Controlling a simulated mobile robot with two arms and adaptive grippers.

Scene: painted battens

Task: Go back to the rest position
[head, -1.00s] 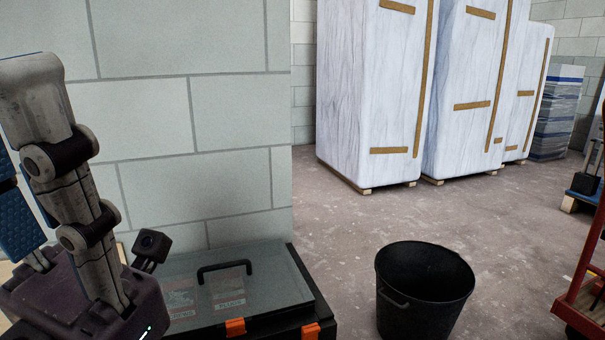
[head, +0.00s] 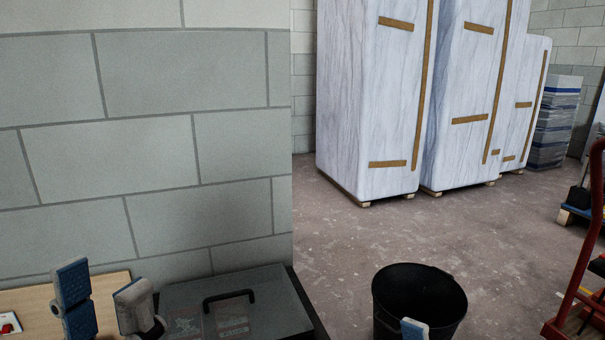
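My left gripper (head: 102,283) is low at the left in the head view. One finger shows its blue pads and the other shows grey, with a gap between them. It looks open, and I see nothing held in it. Of my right gripper, only a blue and pale fingertip (head: 414,328) shows at the bottom edge, in front of the black bucket. The rest of it is out of frame.
The case (head: 270,300) with a black handle stands by the block wall (head: 150,150). The black bucket (head: 447,298) stands on the floor to its right. Wrapped pallets (head: 365,110) are behind, a red trolley frame (head: 583,250) is far right. Floor between is clear.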

